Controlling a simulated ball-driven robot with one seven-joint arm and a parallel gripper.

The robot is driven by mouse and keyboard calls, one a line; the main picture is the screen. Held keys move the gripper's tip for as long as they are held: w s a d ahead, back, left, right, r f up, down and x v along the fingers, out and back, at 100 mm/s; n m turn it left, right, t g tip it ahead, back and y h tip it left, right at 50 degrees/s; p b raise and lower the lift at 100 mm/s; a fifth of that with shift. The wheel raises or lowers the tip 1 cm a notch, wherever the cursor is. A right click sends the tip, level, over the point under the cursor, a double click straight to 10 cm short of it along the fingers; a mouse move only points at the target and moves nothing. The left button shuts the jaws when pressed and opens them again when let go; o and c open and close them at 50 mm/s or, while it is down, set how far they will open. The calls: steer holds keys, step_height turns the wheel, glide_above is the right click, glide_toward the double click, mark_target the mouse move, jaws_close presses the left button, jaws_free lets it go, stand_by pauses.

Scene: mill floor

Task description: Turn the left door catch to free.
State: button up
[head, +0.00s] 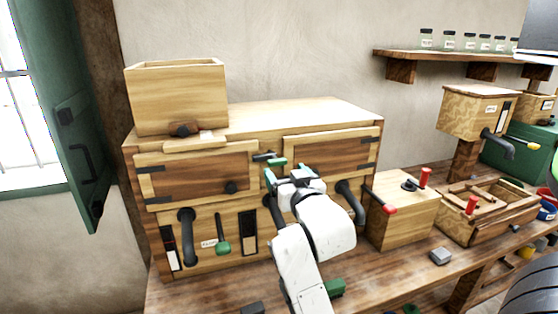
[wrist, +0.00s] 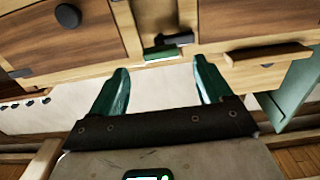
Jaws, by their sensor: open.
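The left door (head: 200,176) and the right door (head: 328,148) of the wooden cabinet look closed. Between their upper corners a dark bar (head: 264,156) and a green bar (head: 277,162) form the catch area. The bars also show in the wrist view, dark (wrist: 175,39) and green (wrist: 161,52), lying roughly level. I cannot tell clearly how they join. My gripper (head: 289,176) is open and empty, just below and right of the green bar in the head view. In the wrist view its two green fingers (wrist: 160,88) stand apart, with the bars beyond their tips, not between them.
A wooden hopper box (head: 176,98) stands on the cabinet top. Dark curved handles (head: 187,237) and a green lever (head: 222,236) are on the front below. To the right are a box with red-knobbed levers (head: 402,212) and a divided tray (head: 490,229). A green shutter (head: 82,120) hangs left.

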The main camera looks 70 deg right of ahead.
mark_target(279, 164)
steer(key=p+x, duration=0.1)
steer(key=x, duration=0.6)
steer(key=shift+w, duration=0.1)
steer(key=shift+c, duration=0.2)
steer(key=c, duration=1)
